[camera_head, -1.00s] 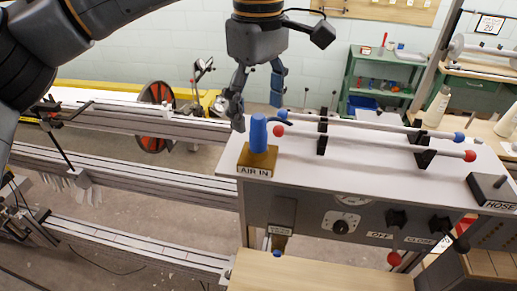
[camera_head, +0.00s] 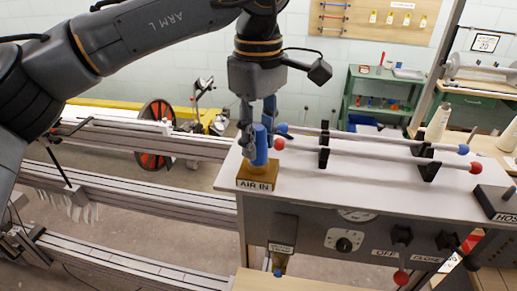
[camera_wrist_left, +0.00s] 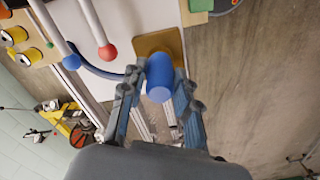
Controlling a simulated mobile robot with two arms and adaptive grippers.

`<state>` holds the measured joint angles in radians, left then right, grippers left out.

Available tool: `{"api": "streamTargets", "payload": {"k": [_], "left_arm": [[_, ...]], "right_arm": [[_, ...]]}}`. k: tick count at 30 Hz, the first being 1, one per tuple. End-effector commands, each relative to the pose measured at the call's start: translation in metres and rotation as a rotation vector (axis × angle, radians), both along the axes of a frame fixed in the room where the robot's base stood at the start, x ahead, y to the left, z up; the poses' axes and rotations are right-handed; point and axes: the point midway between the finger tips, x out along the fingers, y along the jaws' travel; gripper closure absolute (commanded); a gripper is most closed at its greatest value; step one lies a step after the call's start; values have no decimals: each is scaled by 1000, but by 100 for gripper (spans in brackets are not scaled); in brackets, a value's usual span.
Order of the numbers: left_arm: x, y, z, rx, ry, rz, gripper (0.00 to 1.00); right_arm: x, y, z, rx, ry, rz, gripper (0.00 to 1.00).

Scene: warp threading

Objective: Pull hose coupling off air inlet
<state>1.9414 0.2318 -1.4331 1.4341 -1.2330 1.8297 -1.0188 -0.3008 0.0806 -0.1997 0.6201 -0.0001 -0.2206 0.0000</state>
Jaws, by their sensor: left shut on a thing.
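The blue hose coupling (camera_head: 260,145) stands upright on the brass-coloured air inlet block (camera_head: 257,176), which is labelled AIR IN, at the left end of the machine top. My left gripper (camera_head: 258,137) comes down from above with its fingers around the coupling. In the left wrist view the coupling (camera_wrist_left: 160,80) lies between the two fingers (camera_wrist_left: 155,92), with the block (camera_wrist_left: 160,43) beyond it. The gripper is shut on the coupling, which is still at the block. A dark blue hose (camera_wrist_left: 97,70) runs from the coupling. My right gripper is not in view.
Two rods with red and blue ball ends (camera_head: 395,160) lie on black stands (camera_head: 430,163) right of the coupling. A block labelled HOSE (camera_head: 497,203) sits at the machine's right. The front panel has knobs (camera_head: 344,243). The white machine top (camera_head: 330,190) is mostly clear in front.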

Motion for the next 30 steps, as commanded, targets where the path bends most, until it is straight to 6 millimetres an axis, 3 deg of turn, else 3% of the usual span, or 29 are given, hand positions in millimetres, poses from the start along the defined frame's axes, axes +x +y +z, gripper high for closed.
{"api": "streamTargets", "payload": {"k": [7,30], "left_arm": [[0,0,6,0,0,0,92],[0,0,60,0,0,0,92]], "right_arm": [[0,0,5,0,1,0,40],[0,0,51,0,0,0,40]]}}
